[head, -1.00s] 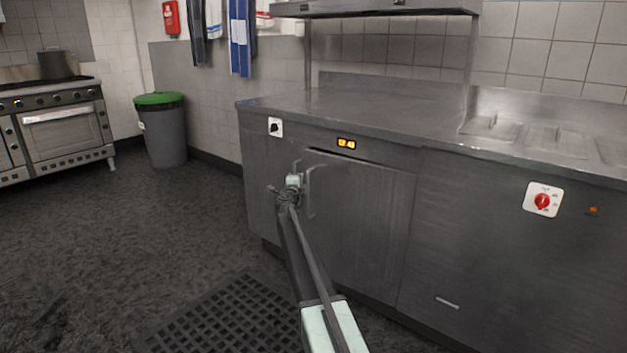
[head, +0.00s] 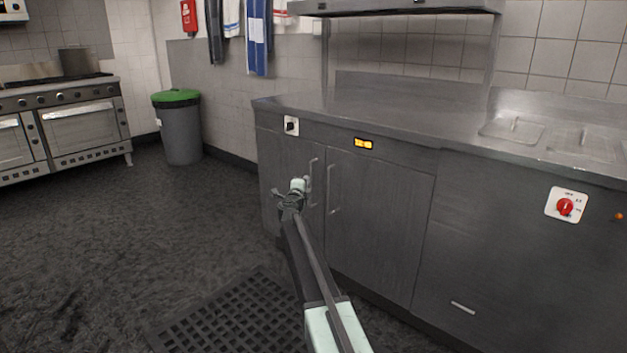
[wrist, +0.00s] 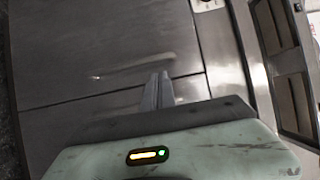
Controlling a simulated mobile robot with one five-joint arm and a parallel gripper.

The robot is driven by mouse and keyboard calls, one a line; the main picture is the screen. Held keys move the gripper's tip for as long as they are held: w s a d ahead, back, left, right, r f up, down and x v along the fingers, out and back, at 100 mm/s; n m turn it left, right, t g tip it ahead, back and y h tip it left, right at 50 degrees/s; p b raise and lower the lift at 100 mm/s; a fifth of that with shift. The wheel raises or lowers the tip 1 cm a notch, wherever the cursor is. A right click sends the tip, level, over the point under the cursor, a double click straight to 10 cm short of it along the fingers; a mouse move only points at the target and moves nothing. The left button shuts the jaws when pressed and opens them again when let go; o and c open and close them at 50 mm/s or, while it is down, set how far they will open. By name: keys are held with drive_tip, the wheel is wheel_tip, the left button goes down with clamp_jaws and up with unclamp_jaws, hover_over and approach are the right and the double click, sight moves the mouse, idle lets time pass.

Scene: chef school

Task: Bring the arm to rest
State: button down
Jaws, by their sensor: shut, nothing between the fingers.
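My gripper (head: 297,190) is at the end of my arm, which reaches forward from the bottom of the head view. It appears in front of the steel cabinet (head: 380,205), close to the door handles in the picture. I cannot tell the exact gap between them. In the wrist view the two fingers of my gripper (wrist: 158,90) lie together, with nothing between them. Grey cabinet panels fill the left of that view.
A steel counter (head: 400,118) with lidded wells runs along the right. A grey bin with a green lid (head: 180,130) and an oven range (head: 80,125) stand at the back left. A black floor grate (head: 235,315) lies in front. The left floor is open.

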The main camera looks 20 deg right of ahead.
drive_tip(key=s+a, duration=0.3)
drive_tip(key=a, duration=0.4)
drive_tip(key=shift+s, duration=0.1)
